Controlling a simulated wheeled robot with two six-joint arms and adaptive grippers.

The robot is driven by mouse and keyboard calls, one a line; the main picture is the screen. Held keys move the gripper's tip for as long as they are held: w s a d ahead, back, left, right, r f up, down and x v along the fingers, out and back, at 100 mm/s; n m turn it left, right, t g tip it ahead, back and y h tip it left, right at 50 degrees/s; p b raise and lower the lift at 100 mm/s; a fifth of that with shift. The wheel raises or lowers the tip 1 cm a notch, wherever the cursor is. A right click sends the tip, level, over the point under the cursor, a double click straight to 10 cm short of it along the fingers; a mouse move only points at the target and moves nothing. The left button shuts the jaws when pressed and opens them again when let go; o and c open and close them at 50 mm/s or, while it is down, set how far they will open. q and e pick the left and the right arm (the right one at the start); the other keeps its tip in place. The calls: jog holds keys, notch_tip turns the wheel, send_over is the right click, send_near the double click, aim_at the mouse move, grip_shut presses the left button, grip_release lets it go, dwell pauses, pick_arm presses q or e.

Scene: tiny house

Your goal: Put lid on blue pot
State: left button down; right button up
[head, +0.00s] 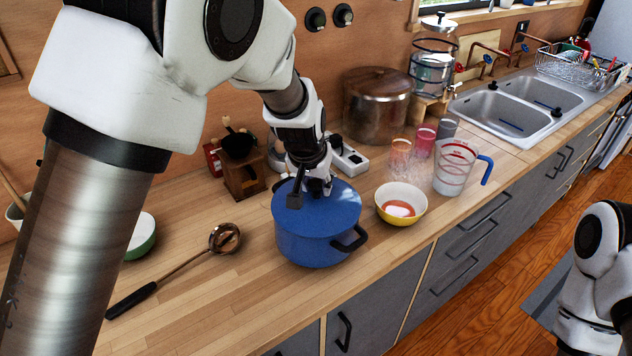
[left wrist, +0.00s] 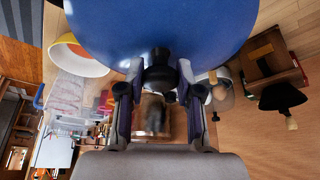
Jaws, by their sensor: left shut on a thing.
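The blue pot (head: 305,246) stands on the wooden counter, a black side handle facing the front right. The blue lid (head: 340,207) lies over the pot's top and looks level with its rim; I cannot tell whether it is fully seated. My left gripper (head: 316,188) comes down from above and is shut on the lid's knob. In the left wrist view the lid (left wrist: 160,28) fills the top of the picture, and its black knob (left wrist: 159,75) sits between the two fingers. My right arm shows at the lower right, but its gripper is out of view.
A yellow and white bowl (head: 401,204) stands close right of the pot. A measuring cup (head: 455,170) and several glasses are beyond it. A copper ladle (head: 223,239) lies to the left. A wooden grinder (head: 243,172) and a large metal pot (head: 376,105) stand behind.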

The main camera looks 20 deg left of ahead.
pick_arm(q)
jog(key=shift+c, duration=1.1)
grip_release()
notch_tip(320, 180, up, 7)
jog(key=p, duration=0.6)
